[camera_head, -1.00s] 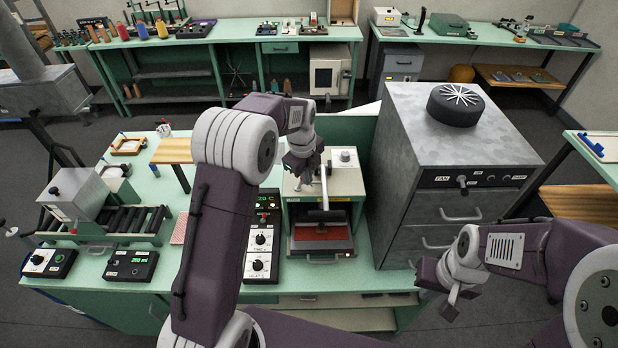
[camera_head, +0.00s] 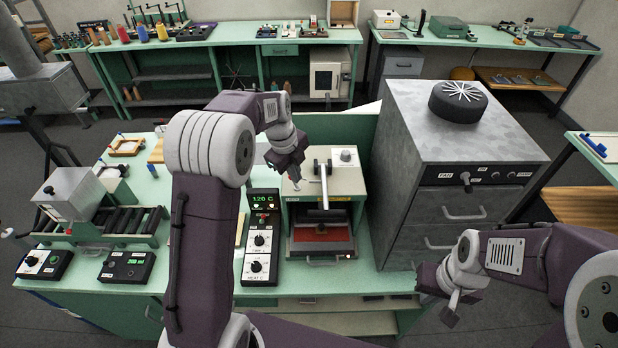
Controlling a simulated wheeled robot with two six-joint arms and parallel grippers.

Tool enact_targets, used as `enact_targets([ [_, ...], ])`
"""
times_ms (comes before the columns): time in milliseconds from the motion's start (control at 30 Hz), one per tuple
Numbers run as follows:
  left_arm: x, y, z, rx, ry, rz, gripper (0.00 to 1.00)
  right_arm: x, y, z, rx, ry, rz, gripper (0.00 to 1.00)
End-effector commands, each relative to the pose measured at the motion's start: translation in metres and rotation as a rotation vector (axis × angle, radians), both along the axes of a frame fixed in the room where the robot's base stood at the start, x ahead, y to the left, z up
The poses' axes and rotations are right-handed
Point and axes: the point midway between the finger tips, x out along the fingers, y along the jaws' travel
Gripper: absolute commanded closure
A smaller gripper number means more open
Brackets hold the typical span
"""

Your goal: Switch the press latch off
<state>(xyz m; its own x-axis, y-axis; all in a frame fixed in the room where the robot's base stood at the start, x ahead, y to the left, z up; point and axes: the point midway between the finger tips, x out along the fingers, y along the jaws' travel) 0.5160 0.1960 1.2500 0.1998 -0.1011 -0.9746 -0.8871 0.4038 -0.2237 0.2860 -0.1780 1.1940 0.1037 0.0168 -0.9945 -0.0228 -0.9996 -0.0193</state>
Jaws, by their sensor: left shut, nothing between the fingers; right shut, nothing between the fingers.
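The press (camera_head: 348,187) is a beige box on the green bench, with a dark opening and a red pad (camera_head: 322,234) at its front. A long pale lever (camera_head: 324,186) with a black pivot stands on its top and slopes down to a dark crossbar. I cannot tell a separate latch apart on it. My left gripper (camera_head: 294,183) is shut and empty at the top left of the press, left of the lever; whether it touches the press is unclear. My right gripper (camera_head: 452,308) is shut and empty, low in front of the grey cabinet.
A control box (camera_head: 262,235) with a green "120 C" display and knobs stands left of the press. The grey cabinet (camera_head: 455,165) rises close on the right, with a black round fan on top. A roller device (camera_head: 105,222) stands at the bench's left.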

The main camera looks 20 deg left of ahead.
Motion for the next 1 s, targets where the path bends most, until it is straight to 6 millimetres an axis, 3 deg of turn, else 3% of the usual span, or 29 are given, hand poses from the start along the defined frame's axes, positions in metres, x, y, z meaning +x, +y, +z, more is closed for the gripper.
enact_targets([
  [833,0.004,-0.015,-0.006,0.0,0.0,-0.001,1.0,0.0,0.0,-0.001,0.0,0.0,0.0,1.0],
  [1000,0.004,-0.024,0.002,0.001,0.0,-0.003,1.0,0.0,0.0,0.006,0.0,0.0,0.0,1.0],
])
